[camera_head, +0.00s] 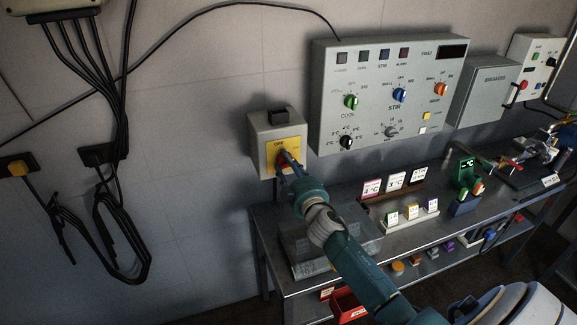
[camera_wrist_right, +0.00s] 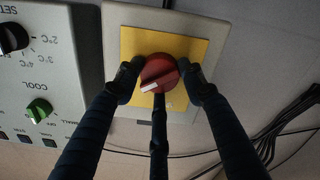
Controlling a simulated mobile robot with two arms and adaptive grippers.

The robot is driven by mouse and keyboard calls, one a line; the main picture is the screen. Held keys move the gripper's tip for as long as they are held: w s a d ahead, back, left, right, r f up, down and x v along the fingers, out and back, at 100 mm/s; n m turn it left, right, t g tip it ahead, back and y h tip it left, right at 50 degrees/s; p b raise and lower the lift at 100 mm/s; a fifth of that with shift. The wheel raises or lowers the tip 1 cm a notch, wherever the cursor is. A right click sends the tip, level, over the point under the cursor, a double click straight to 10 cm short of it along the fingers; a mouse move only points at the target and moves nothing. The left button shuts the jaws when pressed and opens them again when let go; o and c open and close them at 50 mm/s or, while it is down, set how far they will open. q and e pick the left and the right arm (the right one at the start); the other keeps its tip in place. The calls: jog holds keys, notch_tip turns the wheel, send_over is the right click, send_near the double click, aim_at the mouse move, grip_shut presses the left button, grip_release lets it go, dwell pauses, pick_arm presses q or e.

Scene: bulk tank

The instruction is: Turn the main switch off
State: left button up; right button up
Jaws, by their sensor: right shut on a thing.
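The main switch is a grey box (camera_head: 261,128) on the wall with a yellow plate (camera_head: 271,147) and a red rotary knob (camera_wrist_right: 159,73). In the wrist view the knob's white mark points left and slightly down; that picture is upside down, judging by the panel lettering. My right gripper (camera_head: 286,160) reaches the switch from the lower right. In the wrist view its fingers (camera_wrist_right: 160,80) are closed on both sides of the red knob. In the head view the gripper hides most of the knob. My left gripper is not in view.
A large control panel (camera_head: 385,60) with coloured knobs is close to the right of the switch. A metal bench (camera_head: 412,232) with small label cards (camera_head: 393,186) stands below. Black cables (camera_head: 122,235) hang on the wall at left. The wall between is bare.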

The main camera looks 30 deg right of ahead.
jog(key=n, duration=0.5)
jog(key=shift+w+a+r+n, duration=0.1)
jog(key=shift+a+r+n, duration=0.1)
jog(key=shift+r+n, duration=0.2)
jog(key=n, duration=0.4)
jog(key=shift+a+f+n+b, duration=0.1)
jog(key=shift+f+n+b, duration=0.15)
jog(key=shift+n+b, duration=0.1)
jog(key=shift+f, duration=0.1)
jog(key=o, duration=1)
jog(key=shift+o, duration=0.6)
jog(key=shift+a+f, duration=0.1)
jog(key=shift+a, duration=0.1)
jog(key=shift+d, duration=0.1)
